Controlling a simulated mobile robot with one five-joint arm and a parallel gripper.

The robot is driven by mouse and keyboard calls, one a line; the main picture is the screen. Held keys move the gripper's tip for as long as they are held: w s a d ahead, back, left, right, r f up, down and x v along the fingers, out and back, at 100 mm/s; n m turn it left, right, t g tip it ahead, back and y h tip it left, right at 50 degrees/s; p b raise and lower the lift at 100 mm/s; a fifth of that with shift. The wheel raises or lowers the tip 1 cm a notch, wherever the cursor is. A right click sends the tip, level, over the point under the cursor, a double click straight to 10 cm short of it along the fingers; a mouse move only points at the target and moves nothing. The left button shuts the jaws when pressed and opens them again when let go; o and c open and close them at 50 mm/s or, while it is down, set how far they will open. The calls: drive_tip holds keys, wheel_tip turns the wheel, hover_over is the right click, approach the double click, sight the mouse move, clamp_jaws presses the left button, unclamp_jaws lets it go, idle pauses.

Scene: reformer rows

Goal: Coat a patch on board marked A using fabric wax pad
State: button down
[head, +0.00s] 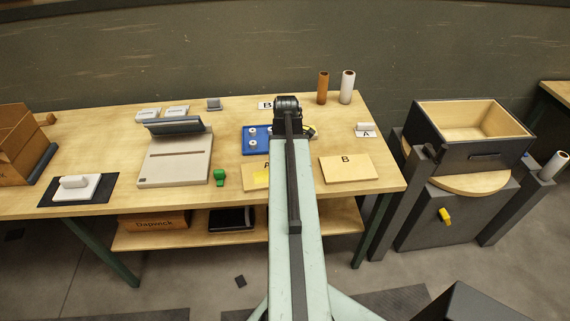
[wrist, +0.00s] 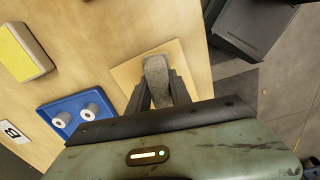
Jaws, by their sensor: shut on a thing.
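My gripper (wrist: 158,86) is shut on a grey, speckled pad (wrist: 156,70) in the wrist view. The pad is over a pale wooden board (wrist: 122,74); I cannot tell whether they touch, and no letter on this board is legible there. My arm hides the gripper in the head view.
A blue tray (head: 248,148) with white round pieces lies behind board A. A yellow block (wrist: 22,52) shows in the wrist view. Two rolls (head: 322,88) stand at the back.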

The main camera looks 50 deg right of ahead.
drive_tip(key=shift+r+p, duration=2.2)
drive_tip(key=shift+r, duration=0.4)
drive_tip(key=shift+r, duration=0.1)
wheel_tip(320, 180, up, 3)
drive_tip(key=p, duration=0.3)
